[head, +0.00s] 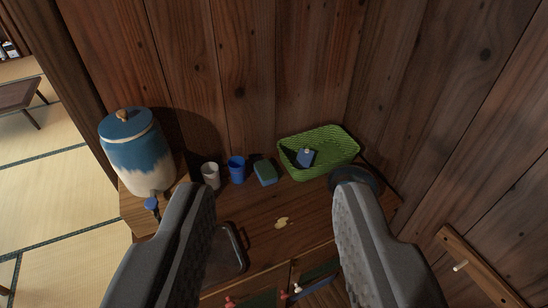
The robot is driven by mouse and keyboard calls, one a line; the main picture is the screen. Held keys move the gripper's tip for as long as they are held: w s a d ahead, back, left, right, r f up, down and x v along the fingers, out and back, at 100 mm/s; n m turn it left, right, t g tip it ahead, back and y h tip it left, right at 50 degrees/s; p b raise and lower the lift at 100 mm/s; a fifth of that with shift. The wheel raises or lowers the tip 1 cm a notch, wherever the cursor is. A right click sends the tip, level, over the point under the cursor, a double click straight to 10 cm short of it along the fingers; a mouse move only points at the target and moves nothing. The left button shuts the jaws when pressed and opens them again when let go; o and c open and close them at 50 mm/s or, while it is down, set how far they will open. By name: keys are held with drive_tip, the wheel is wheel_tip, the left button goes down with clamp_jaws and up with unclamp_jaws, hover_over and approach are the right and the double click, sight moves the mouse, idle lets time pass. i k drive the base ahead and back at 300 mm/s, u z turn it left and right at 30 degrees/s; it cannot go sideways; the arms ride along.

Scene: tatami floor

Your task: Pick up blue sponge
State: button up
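A blue sponge (265,173) with a greenish top lies on the wooden cabinet top (262,210), between a blue cup and a green basket. My gripper (275,185) is open, with its two grey fingers wide apart in the foreground. Nothing is between the fingers close up. The sponge appears beyond the fingertips, in the gap between them, and is not touched.
A white cup (210,175) and a blue cup (237,169) stand left of the sponge. A green basket (335,170) holding a small blue item (305,158) is on the right. A blue-and-cream dispenser (138,155) stands far left. Wooden walls close the back and right.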

sight(267, 176)
drive_tip(key=i, duration=1.15)
drive_tip(key=u, duration=0.05)
